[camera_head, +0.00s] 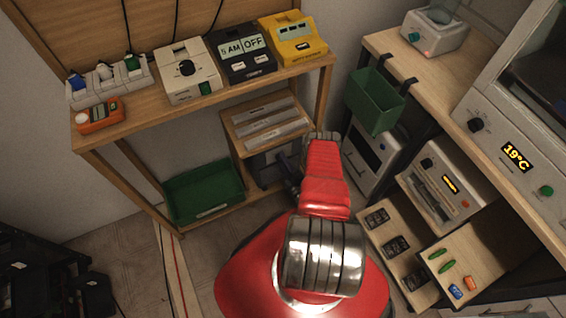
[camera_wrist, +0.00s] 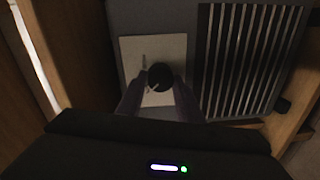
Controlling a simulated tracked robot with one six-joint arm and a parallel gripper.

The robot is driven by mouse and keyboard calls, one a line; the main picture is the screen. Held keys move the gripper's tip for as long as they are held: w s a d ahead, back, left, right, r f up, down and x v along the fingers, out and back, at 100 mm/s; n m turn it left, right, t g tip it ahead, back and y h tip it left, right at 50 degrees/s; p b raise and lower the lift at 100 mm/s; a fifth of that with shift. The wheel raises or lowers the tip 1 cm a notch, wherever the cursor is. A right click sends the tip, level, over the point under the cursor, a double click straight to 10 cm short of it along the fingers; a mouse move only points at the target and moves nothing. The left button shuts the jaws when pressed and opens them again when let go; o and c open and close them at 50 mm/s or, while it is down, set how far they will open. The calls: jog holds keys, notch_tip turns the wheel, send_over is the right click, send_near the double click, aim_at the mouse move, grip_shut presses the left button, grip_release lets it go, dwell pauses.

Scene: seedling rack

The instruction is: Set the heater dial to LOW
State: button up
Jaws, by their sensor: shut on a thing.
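The heater (camera_wrist: 194,20) fills much of the wrist view. Its light panel (camera_wrist: 135,50) carries a round black dial (camera_wrist: 160,76), with a ribbed grille (camera_wrist: 250,55) to the right. My gripper (camera_wrist: 161,86) is shut on the dial, one finger on either side. A pale mark shows at the dial's lower left; the panel's labels are too dark and small to read, so I cannot tell the setting. In the head view the grey heater (camera_head: 266,170) sits low under the wooden shelving, partly hidden by my red arm; the dial cannot be seen there.
A wooden shelf (camera_head: 215,92) with boxed devices stands above. A green tray (camera_head: 205,195) lies at its lower left. A wooden post (camera_wrist: 82,50) is close on the left. At right are a counter (camera_head: 405,65) and a hanging green bin (camera_head: 375,102).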

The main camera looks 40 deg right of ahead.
jog(key=shift+a+f, duration=0.1)
jog(key=shift+a, duration=0.1)
jog(key=o, duration=1.1)
jog(key=shift+d, duration=0.15)
jog(key=shift+c, duration=0.2)
jog(key=v, duration=1.3)
jog(key=shift+s, duration=0.4)
